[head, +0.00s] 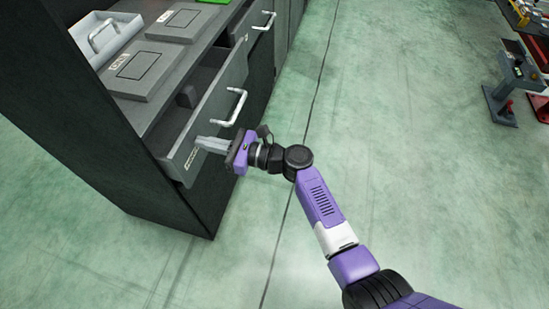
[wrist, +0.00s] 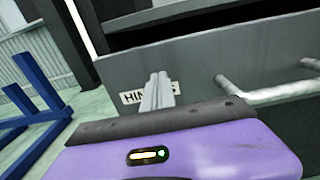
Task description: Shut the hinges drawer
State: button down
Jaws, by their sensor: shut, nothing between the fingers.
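The hinges drawer (head: 187,147) is pulled partly out of the dark cabinet. Its grey front has a white bar handle (head: 237,107) and a small label near the left end. In the wrist view the label (wrist: 131,97) reads "HI..." and is partly hidden by my fingers. My gripper (head: 199,144) is shut and empty, its fingertips at the drawer front beside the label, left of the handle. The wrist view shows the fingers (wrist: 157,82) together against or very close to the front; I cannot tell if they touch. The handle (wrist: 270,94) also shows there at right.
The cabinet top (head: 150,68) holds grey plates and a white-handled tray (head: 105,36). Another drawer with a handle (head: 264,20) is farther along. A blue frame (wrist: 35,115) stands at left in the wrist view. The green floor (head: 420,170) is open at right.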

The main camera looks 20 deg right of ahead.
aim_at(190, 140)
jog(key=b+x, duration=0.1)
jog(key=x, duration=0.3)
jog(key=shift+w+a, duration=0.1)
jog(key=shift+a, duration=0.1)
jog(key=shift+w+a+r, duration=0.1)
jog(key=shift+a, duration=0.1)
jog(key=shift+a, duration=0.15)
